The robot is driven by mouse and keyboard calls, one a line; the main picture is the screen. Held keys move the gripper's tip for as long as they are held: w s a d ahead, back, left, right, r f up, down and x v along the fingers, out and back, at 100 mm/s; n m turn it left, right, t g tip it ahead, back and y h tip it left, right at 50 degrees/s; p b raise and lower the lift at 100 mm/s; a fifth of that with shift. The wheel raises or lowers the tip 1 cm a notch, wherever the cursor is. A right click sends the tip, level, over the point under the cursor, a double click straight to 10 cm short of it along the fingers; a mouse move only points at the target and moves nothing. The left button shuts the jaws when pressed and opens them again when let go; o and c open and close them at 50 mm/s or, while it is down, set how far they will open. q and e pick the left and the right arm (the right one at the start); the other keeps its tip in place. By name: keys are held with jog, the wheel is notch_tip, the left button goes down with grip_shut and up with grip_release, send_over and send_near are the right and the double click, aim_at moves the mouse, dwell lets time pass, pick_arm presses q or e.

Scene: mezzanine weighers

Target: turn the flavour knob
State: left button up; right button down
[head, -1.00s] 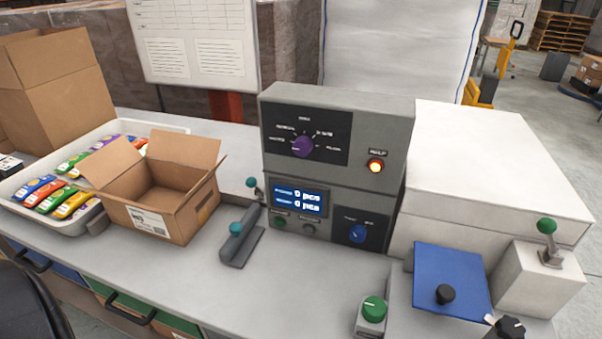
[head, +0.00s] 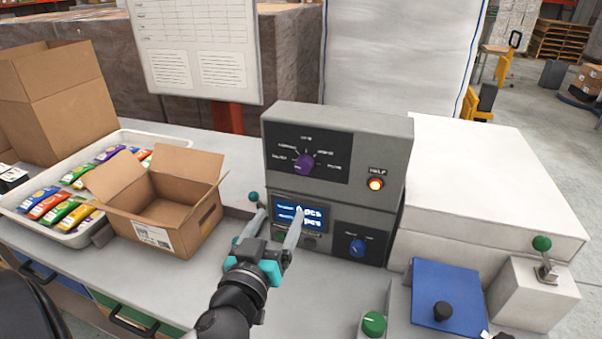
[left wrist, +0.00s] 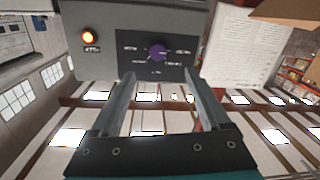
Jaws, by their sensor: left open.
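The flavour knob appears to be the purple knob (head: 304,164) on the black upper panel of the grey control box (head: 395,139), with small labels around it. It also shows in the left wrist view (left wrist: 157,51), where the picture is upside down. My left gripper (head: 279,219) is open and empty, in front of the box and below the purple knob. Its fingers cover part of the blue display (head: 310,212). In the left wrist view the two fingers (left wrist: 161,95) are spread, with the knob beyond them.
A blue knob (head: 357,247) and a lit orange button (head: 376,184) are on the same box. An open carton (head: 170,214) and a tray of coloured packets (head: 70,238) stand left. A green knob (head: 374,323) and blue plate (head: 462,285) are at right.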

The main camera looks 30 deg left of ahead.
pick_arm(q)
jog(key=p, duration=0.3)
send_near(303, 168)
jog(key=shift+t, duration=0.3)
jog(key=x, duration=0.8)
jog(key=shift+w+a+f, duration=0.15)
jog(key=shift+w+f, duration=0.05)
jog(key=shift+w, duration=0.05)
grip_shut()
